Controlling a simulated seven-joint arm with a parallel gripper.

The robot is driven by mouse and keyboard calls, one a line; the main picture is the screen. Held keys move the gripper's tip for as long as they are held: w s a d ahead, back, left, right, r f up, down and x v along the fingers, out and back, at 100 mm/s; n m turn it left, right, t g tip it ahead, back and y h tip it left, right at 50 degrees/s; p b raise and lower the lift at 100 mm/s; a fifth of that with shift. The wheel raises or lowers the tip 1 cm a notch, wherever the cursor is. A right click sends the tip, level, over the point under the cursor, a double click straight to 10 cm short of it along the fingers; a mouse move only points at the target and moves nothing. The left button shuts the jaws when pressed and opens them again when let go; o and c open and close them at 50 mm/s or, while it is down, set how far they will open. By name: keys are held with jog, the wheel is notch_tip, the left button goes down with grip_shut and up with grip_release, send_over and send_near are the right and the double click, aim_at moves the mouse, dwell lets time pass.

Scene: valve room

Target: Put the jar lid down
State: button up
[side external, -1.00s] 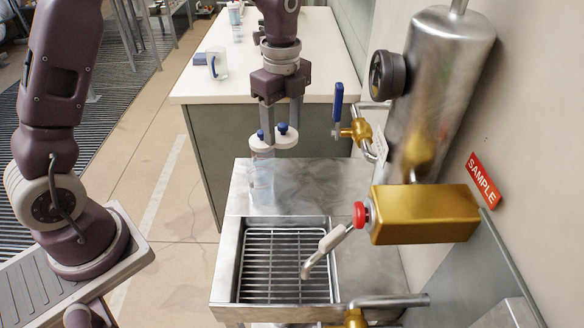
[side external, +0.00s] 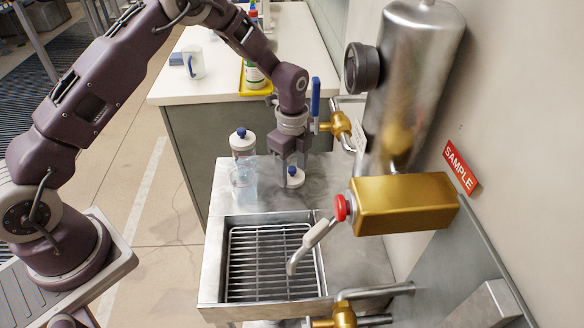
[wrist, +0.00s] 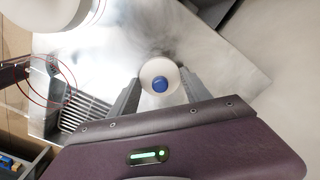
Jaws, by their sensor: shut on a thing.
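The jar lid (side external: 295,177) is a white disc with a blue knob. My gripper (side external: 291,165) points down and is shut on it, low over the steel bench top to the right of the clear jar. I cannot tell whether the lid touches the steel. In the wrist view the lid (wrist: 160,76) sits between the two fingers (wrist: 160,82), knob facing the camera.
In front is a sink with a grating (side external: 270,262) and a spout (side external: 310,245). A gold box (side external: 405,203) and a blue-handled valve (side external: 340,123) are at the right. Bare steel surrounds the lid.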

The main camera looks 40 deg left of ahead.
aim_at(292, 168)
jog(key=shift+f, duration=0.1)
jog(key=o, duration=1.3)
notch_tip(292, 168, up, 12)
jog(key=shift+r, duration=0.2)
jog(key=s+a+r+n+t, duration=0.25)
jog(key=s+r+n, duration=0.75)
jog(key=s+r, duration=0.7)
jog(key=s+n+t, duration=0.1)
jog(key=s+n, duration=0.1)
jog(key=s, duration=0.2)
jog(key=s+f+n+t, duration=0.1)
jog(key=s+n, duration=0.2)
jog(key=s, duration=0.2)
jog(key=s+n+t, duration=0.1)
jog(key=s+n, duration=0.2)
jog(key=s, duration=0.2)
jog(key=shift+f, duration=0.2)
